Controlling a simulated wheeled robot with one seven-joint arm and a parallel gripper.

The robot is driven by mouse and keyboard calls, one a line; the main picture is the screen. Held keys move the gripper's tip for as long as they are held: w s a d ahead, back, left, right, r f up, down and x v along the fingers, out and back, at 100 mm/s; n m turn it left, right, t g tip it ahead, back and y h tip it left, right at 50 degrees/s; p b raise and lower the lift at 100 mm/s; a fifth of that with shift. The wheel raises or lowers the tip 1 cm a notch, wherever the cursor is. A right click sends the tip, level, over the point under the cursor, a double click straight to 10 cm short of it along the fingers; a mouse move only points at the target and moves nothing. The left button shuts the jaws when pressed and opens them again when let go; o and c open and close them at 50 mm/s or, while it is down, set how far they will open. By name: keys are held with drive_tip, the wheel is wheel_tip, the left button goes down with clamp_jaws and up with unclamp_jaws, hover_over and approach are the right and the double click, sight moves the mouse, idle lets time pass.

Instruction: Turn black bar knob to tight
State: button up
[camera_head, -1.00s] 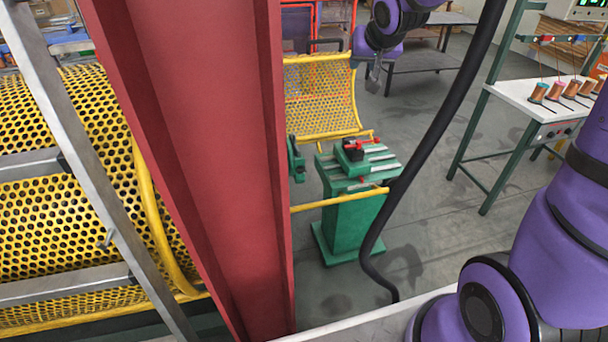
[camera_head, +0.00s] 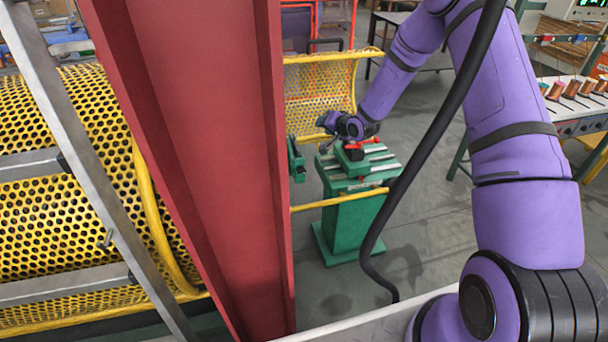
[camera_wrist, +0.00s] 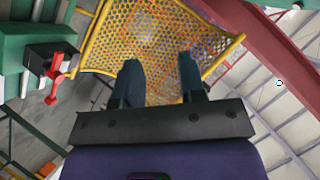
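A green slotted stand (camera_head: 349,215) stands on the floor at mid picture in the head view. In the wrist view the black block (camera_wrist: 42,57) with a red handle (camera_wrist: 58,75) is at the left edge of the picture. I cannot clearly make out a black bar knob apart from this block. My gripper (camera_wrist: 160,82) is open and empty, its two dark fingers apart, to the right of the block in that view. In the head view my gripper (camera_head: 334,126) is small, above the stand's far side.
A yellow mesh guard (camera_head: 312,90) is behind the stand and fills the space beyond my fingers. A yellow rail (camera_head: 338,200) crosses before the stand. A red column (camera_head: 215,170) and black hose (camera_head: 440,130) stand nearer. A bench with spools (camera_head: 575,90) is at right.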

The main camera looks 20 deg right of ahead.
wheel_tip(320, 180, down, 12)
drive_tip(key=m+t+y, duration=0.1)
drive_tip(key=m+y, duration=0.1)
drive_tip(key=m, duration=0.1)
drive_tip(key=m+t, duration=0.4)
drive_tip(key=m, duration=0.1)
approach(301, 171)
drive_tip(key=x, duration=0.8)
drive_tip(key=shift+w+f, duration=0.25)
drive_tip(key=shift+w, duration=0.15)
drive_tip(key=shift+d, duration=0.1)
drive_tip(key=shift+c, duration=0.4)
drive_tip(key=shift+n, duration=0.3)
clamp_jaws()
